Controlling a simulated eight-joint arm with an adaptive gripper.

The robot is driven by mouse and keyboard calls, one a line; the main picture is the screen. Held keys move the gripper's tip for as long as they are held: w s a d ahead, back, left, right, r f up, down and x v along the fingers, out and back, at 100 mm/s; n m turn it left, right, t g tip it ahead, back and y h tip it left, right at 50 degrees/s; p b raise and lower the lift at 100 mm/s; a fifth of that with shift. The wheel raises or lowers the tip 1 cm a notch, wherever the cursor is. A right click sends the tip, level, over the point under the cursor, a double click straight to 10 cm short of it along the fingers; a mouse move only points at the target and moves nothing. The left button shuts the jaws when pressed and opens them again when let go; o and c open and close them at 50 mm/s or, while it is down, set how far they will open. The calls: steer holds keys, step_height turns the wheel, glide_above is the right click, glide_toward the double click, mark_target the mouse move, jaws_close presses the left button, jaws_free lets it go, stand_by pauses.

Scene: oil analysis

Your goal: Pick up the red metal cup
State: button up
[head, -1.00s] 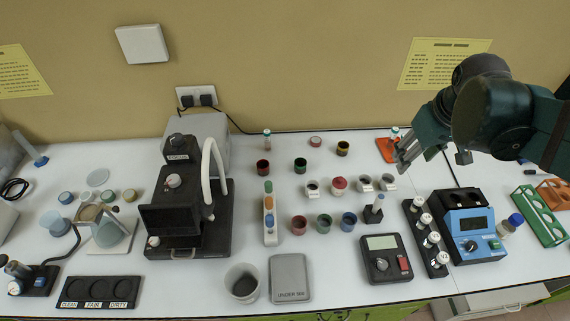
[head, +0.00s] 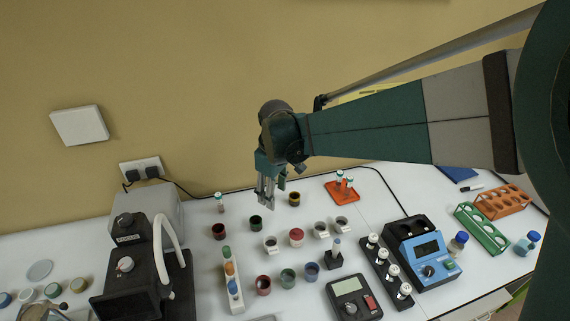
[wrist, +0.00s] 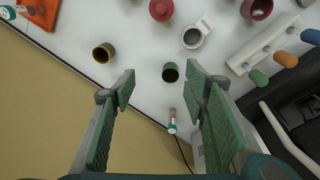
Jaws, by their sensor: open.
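I see three red vessels and cannot tell for certain which is the red metal cup. A dark red cup (head: 218,231) stands upright at the back left of the cup group, at the top right edge in the wrist view (wrist: 257,8). A red rounded vessel (head: 296,236) stands mid-group and shows at the top in the wrist view (wrist: 161,9). A dull red cup (head: 263,284) stands in the front row. My gripper (head: 266,203) is open and empty above the back of the group. In the wrist view a dark green cup (wrist: 171,72) shows between its fingers.
A yellow-rimmed dark cup (head: 294,199) and a capped tube (head: 219,203) stand near the wall. White-handled cups (head: 270,244) flank the red vessel. A black machine (head: 145,258) stands left; a blue device (head: 422,253) stands right. Bare tabletop separates the cups.

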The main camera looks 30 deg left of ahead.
steer(key=s+a+f+n+p, duration=0.15)
steer(key=s+a+f, duration=0.25)
steer(key=a, duration=0.5)
steer(key=n+g+h, duration=0.1)
steer(key=n, duration=0.2)
glide_toward(218, 228)
steer(key=s+d, duration=0.1)
steer(key=shift+d, duration=0.15)
steer(key=shift+f, duration=1.25)
steer(key=shift+f, duration=0.1)
steer(key=shift+s+f+p, duration=0.1)
steer(key=shift+f+p, duration=0.25)
steer(key=shift+f, duration=2.15)
steer(key=shift+c, duration=0.3)
